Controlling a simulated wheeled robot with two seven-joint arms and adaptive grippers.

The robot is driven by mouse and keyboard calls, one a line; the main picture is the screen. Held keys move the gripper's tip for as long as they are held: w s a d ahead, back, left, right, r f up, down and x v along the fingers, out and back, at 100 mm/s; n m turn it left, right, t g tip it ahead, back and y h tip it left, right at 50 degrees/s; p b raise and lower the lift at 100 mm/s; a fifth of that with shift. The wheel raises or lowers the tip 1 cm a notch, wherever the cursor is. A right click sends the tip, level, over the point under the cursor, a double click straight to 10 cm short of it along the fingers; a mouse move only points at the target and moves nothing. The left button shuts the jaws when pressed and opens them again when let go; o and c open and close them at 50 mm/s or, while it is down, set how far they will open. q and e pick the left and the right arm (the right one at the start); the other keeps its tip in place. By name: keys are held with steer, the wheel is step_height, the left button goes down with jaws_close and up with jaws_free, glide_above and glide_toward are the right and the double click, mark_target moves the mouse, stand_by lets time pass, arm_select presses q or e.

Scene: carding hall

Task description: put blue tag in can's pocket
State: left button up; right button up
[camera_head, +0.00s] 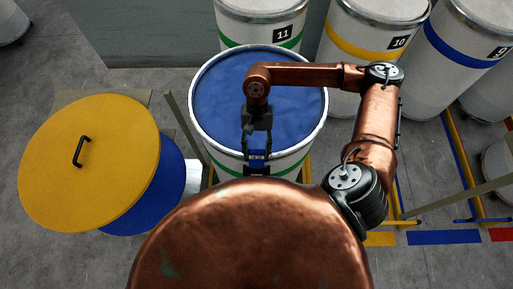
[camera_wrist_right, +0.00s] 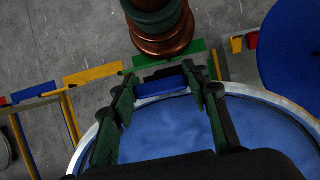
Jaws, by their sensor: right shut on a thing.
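The can (camera_head: 199,128) is white with a green band and is filled to the top with blue material (camera_head: 222,95). It stands in front of me; its rim also shows in the wrist view (camera_wrist_right: 262,95). My right gripper (camera_head: 258,148) comes down over the can's near rim and is shut on the blue tag (camera_head: 258,155). In the wrist view, the blue tag (camera_wrist_right: 162,88) sits between the fingertips (camera_wrist_right: 160,84). A dark piece, which looks like the can's pocket (camera_head: 257,171), is just below the tag on the near wall. I cannot tell whether they touch. My left gripper is out of view.
A yellow round lid with a handle (camera_head: 85,160) lies over a blue disc (camera_head: 160,195) at left. Numbered cans stand behind: green-banded 11 (camera_head: 250,30), yellow-banded 10 (camera_head: 365,35) and blue-banded 9 (camera_head: 460,40). Coloured floor strips (camera_head: 444,237) and rails lie at right.

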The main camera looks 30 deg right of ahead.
mark_target(257, 156)
steer(key=shift+f, duration=0.75)
step_height(257, 156, down, 4)
steer(key=b, duration=0.4)
steer(key=shift+r+b, duration=0.1)
steer(key=shift+b, duration=0.3)
steer(key=o, duration=1.2)
steer(key=shift+o, duration=0.2)
steer(key=shift+r, duration=0.1)
steer(key=v, duration=1.2)
steer(key=shift+d, duration=0.15)
